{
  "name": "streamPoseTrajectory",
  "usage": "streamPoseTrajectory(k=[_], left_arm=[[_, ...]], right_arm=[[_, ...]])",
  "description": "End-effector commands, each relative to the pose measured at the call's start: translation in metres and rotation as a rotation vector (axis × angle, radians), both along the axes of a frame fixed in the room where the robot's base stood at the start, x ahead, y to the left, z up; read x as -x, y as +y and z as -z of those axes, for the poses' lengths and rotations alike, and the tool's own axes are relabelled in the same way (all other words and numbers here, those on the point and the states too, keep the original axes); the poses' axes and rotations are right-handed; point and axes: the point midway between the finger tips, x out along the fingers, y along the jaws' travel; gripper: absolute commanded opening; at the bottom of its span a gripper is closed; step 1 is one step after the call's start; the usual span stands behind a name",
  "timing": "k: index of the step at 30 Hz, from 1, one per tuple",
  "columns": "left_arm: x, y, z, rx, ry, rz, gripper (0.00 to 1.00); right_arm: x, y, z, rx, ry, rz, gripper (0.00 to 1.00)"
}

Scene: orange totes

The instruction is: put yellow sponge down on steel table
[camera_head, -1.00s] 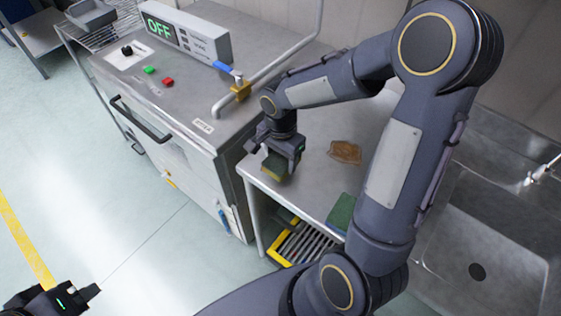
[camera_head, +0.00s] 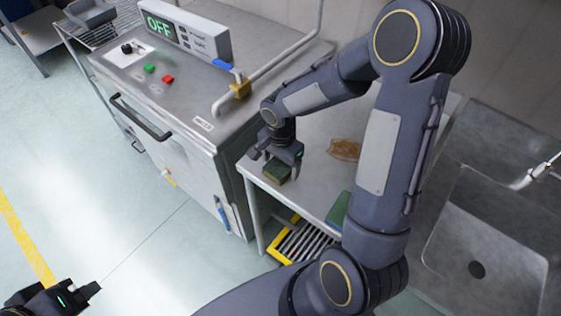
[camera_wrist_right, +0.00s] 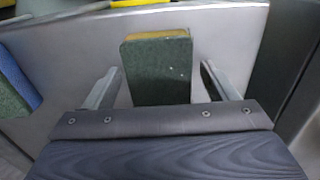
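The yellow sponge (camera_head: 277,171), with a dark green scouring face, lies on the steel table (camera_head: 312,185) near its left front edge. In the right wrist view the sponge (camera_wrist_right: 157,75) shows mostly its green face, with a yellow strip (camera_wrist_right: 158,34) at its far edge. My right gripper (camera_head: 278,162) is open just above and around the sponge. In the right wrist view its fingers (camera_wrist_right: 160,80) stand on either side with a gap to the sponge. My left gripper (camera_head: 92,291) is at the lower left over the floor, and its opening cannot be made out.
A brown, flat piece (camera_head: 345,149) lies on the table behind the sponge. Another green sponge (camera_head: 338,209), with a blue side in the right wrist view (camera_wrist_right: 18,75), lies near the front edge. A machine (camera_head: 190,100) with an OFF display stands left; a sink (camera_head: 490,235) is right.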

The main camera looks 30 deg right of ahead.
Motion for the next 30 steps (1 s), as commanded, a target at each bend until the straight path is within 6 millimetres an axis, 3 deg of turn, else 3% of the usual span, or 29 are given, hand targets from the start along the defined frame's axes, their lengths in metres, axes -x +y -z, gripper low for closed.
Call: streamPoseTrajectory(k=[11, 24, 30], left_arm=[[0.0, 0.0, -0.003, 0.0, 0.0, 0.0, 0.0], [0.0, 0.0, -0.001, 0.0, 0.0, 0.0, 0.0], [0.0, 0.0, -0.001, 0.0, 0.0, 0.0, 0.0]], right_arm=[[-0.001, 0.0, -0.011, 0.001, -0.004, 0.001, 0.79], [-0.001, 0.0, -0.099, -0.001, -0.005, 0.0, 0.79], [0.0, 0.0, -0.12, -0.002, -0.004, -0.004, 0.79]])
